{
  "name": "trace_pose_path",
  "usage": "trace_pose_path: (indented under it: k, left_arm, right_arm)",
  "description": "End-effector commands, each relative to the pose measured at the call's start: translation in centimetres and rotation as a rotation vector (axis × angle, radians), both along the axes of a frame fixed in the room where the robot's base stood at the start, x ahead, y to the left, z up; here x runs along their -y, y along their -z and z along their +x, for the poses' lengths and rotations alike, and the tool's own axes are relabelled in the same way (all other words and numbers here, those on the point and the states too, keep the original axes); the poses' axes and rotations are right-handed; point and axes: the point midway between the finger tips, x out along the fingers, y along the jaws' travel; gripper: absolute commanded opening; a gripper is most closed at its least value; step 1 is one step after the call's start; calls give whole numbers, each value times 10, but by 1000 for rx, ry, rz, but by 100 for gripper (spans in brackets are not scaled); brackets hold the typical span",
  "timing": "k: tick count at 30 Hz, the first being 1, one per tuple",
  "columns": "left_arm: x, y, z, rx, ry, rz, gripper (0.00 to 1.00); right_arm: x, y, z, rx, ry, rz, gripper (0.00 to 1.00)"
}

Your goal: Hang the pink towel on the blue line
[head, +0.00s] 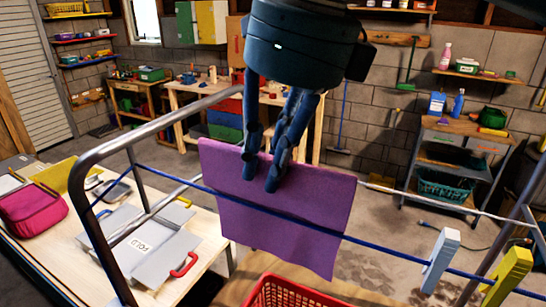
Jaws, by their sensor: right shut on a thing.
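The pink towel (305,228), which looks purple here, hangs flat and slightly tilted in the middle of the head view. My right gripper (262,172) comes down from the top and is shut on the towel's upper edge. The blue line (160,176) runs from the metal frame at left down to the right. It passes visibly across the near face of the towel, below the gripped edge, so the towel appears to be on its far side. Whether they touch, I cannot tell. My left gripper is not in view.
A metal rack frame (103,232) carries the lines. A white clothespin (440,261) and a yellow one (508,276) sit on the blue line at right. A red basket (298,294) is below the towel. A folding board (150,245) lies on the left table.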

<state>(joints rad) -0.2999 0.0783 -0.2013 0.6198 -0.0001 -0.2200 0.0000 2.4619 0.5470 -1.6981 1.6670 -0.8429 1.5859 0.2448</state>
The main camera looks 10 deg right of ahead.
Motion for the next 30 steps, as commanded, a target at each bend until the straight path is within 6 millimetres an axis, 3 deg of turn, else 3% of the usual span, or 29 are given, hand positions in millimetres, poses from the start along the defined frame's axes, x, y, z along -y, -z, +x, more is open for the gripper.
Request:
trace_pose_path:
  k: [1, 18, 30]
  left_arm:
    - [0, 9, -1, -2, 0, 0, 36]
    - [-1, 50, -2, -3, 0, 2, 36]
    - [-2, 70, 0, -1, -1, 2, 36]
  right_arm:
    - [0, 11, 0, -4, 0, 1, 0]
    - [0, 56, 0, -3, -2, 0, 0]
    - [0, 78, 0, -4, -1, 0, 0]
